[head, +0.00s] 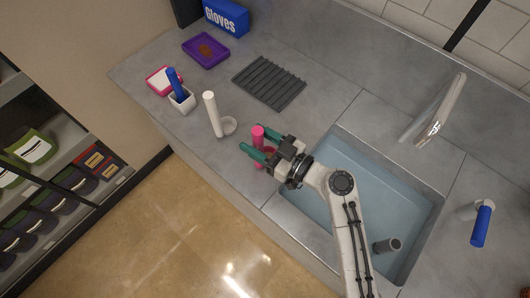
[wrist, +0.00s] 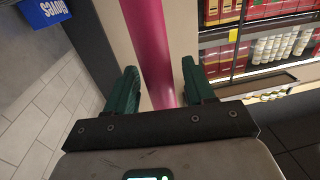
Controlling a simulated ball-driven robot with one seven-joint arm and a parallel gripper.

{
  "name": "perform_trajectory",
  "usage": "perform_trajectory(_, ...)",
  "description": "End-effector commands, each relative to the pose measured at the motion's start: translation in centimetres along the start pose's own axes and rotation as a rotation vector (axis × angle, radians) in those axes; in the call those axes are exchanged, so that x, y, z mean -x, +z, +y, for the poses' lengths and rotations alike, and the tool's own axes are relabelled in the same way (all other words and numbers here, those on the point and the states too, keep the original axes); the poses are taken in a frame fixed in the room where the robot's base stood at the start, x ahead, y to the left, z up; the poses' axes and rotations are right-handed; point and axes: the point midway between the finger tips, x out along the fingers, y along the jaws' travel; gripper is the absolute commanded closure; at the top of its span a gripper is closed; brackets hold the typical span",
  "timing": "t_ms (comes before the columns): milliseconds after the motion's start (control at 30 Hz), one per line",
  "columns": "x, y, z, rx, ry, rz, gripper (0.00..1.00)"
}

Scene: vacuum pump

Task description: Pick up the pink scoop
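The pink scoop (head: 258,135) stands upright by its handle on the grey counter, left of the sink. Its round pink cup is partly hidden by my gripper (head: 254,142). In the wrist view the pink handle (wrist: 147,45) rises between the two green fingers of my gripper (wrist: 158,78). Gaps show on both sides of the handle, so the gripper is open around it.
A white scoop (head: 212,114) stands left of the pink one. Beyond are a blue-handled item in a white holder (head: 183,101), a pink-edged tray (head: 163,81), a purple tray (head: 205,50) and a ribbed dark mat (head: 268,83). The sink (head: 400,205) lies right, its rim close to my gripper.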

Motion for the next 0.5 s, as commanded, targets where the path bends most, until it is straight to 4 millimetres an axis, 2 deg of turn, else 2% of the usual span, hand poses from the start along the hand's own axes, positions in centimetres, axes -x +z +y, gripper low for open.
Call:
perform_trajectory(67, 0.02, 0.0, 0.0, 0.0, 0.0, 0.0, 0.55)
perform_trajectory(500, 0.04, -0.01, 0.0, 0.0, 0.0, 0.0, 0.97)
